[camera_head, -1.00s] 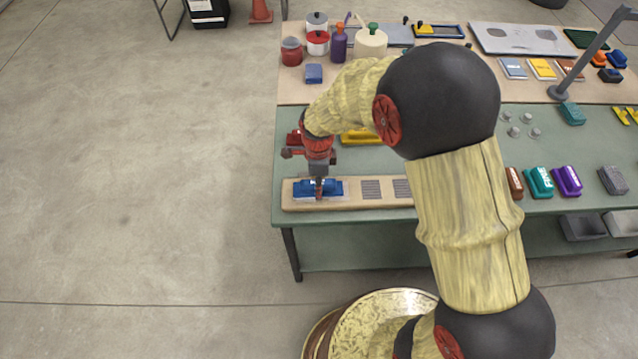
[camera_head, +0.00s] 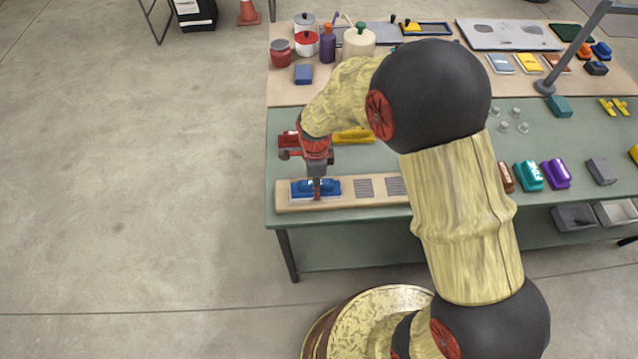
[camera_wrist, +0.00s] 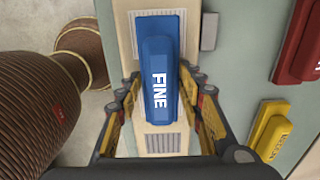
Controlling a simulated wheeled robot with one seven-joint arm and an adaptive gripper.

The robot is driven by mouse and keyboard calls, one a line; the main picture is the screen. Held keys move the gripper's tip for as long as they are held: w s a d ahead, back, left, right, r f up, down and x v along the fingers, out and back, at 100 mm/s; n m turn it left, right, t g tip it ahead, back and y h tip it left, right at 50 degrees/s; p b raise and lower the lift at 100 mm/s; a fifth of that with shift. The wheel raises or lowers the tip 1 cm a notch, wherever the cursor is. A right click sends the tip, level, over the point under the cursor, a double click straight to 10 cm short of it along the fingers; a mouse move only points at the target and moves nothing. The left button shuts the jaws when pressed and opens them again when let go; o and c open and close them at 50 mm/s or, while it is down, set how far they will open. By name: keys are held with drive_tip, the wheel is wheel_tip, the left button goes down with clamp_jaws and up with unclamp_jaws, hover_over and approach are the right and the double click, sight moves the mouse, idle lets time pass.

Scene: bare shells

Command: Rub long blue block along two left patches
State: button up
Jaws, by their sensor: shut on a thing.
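The long blue block (camera_head: 328,188) lies flat along the left end of a pale wooden board (camera_head: 290,204) at the table's front edge. In the wrist view the block (camera_wrist: 160,70) shows white "FINE" lettering, and a pale area borders it. My gripper (camera_head: 317,188) points down and is shut on the block, with a finger on each long side. Two grey ridged patches show right of the block, one close by (camera_head: 364,188) and one farther right (camera_head: 395,186). The nearer one also shows in the wrist view (camera_wrist: 163,143). The board under the block is hidden.
A red block (camera_head: 288,140) and a yellow block (camera_head: 352,136) lie behind the board. A small grey piece (camera_wrist: 209,31) sits beside the board. Jars, a purple bottle (camera_head: 328,45) and a small blue block (camera_head: 303,74) stand farther back. My arm hides the board's right part.

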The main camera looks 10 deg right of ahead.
drive_tip(key=shift+a, duration=0.85)
drive_tip(key=shift+s+d+f, duration=0.1)
drive_tip(key=shift+d, duration=1.4)
drive_tip(key=shift+a+p, duration=0.45)
drive_tip(key=shift+a, duration=1.05)
drive_tip(key=shift+d, duration=1.5)
drive_tip(key=shift+a, duration=0.15)
